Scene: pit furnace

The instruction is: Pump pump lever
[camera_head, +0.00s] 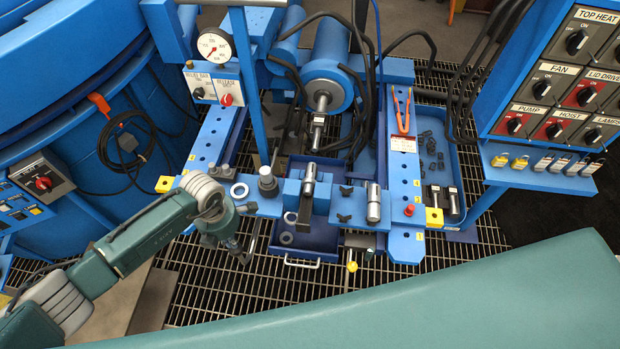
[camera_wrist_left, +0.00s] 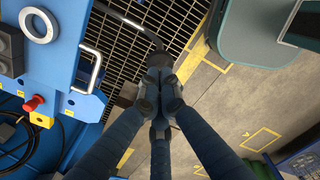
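The pump lever (camera_wrist_left: 131,23) is a silver rod with a black grip at the top of the left wrist view. The end of its grip runs up to the fingertips of my left gripper (camera_wrist_left: 159,78), where the fingers hide it. The three dark fingers are drawn together, shut on the grip end as far as I can see. In the head view, my left gripper (camera_head: 243,255) is low over the floor grating, in front of the blue frame's left side. The lever is small and hard to make out there. My right gripper is not in view.
A blue press frame (camera_head: 404,240) with a drawer (camera_head: 301,263) stands right of my left gripper. A gauge (camera_head: 215,45) is above. A control panel (camera_head: 560,80) is at the right. A blue tank (camera_head: 75,130) is at the left. Open grating (camera_head: 200,290) lies in front.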

